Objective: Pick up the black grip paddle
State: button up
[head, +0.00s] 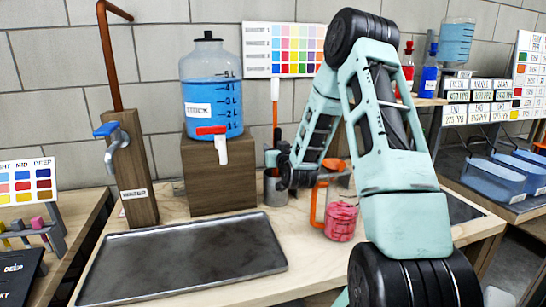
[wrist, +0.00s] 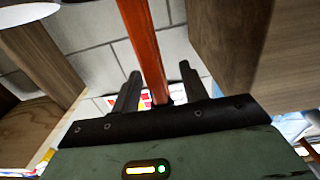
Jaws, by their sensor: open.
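A stock jug (head: 210,95) of blue liquid stands on a wooden block (head: 218,178) left of the cup. An empty dark tray (head: 185,256) lies in front. A wooden post (head: 137,175) carries a tap.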

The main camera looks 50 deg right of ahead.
jog(key=shift+d, duration=0.1)
grip_shut()
jog(key=shift+r, duration=0.15)
